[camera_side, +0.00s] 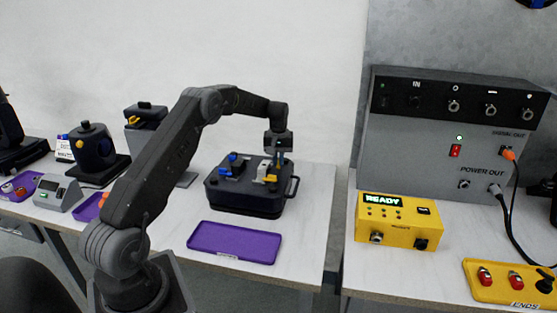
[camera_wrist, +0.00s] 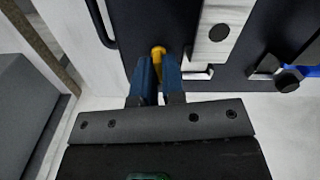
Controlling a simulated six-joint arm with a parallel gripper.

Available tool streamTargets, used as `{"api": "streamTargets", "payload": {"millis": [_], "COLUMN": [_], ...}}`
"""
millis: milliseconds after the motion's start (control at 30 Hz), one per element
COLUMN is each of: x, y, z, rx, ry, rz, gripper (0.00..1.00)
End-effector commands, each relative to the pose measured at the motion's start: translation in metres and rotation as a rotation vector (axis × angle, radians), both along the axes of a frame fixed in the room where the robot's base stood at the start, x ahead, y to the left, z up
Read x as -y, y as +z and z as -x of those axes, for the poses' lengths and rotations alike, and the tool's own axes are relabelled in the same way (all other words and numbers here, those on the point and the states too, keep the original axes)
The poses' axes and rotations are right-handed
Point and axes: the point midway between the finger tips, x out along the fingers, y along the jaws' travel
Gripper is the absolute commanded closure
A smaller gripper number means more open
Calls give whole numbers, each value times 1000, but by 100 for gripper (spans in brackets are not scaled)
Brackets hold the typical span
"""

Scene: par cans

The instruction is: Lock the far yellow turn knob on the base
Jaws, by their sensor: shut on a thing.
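The base (camera_side: 245,205) is a dark box with a handle on its right end, standing on the white table. My gripper (camera_side: 279,161) reaches down over its right part. In the wrist view my gripper (camera_wrist: 158,72) has its two blue fingers close together, shut on a yellow turn knob (camera_wrist: 158,51). The knob's top shows between the fingertips; its lower part is hidden. In the side view, yellow parts (camera_side: 271,178) show just below the fingers. I cannot tell the knob's turn angle.
A pale metal block (camera_wrist: 215,35) stands right beside the fingers in the wrist view. A blue-and-black clamp (camera_side: 234,163) sits on the base's left part. An empty purple tray (camera_side: 235,241) lies in front. A yellow box reading READY (camera_side: 397,222) stands to the right.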

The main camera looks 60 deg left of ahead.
Motion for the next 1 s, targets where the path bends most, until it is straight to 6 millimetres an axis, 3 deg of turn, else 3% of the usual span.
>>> {"api": "streamTargets", "payload": {"millis": [1000], "x": [-1], "y": [2], "z": [0], "rx": [2], "ry": [955], "rz": [0], "gripper": [100]}}
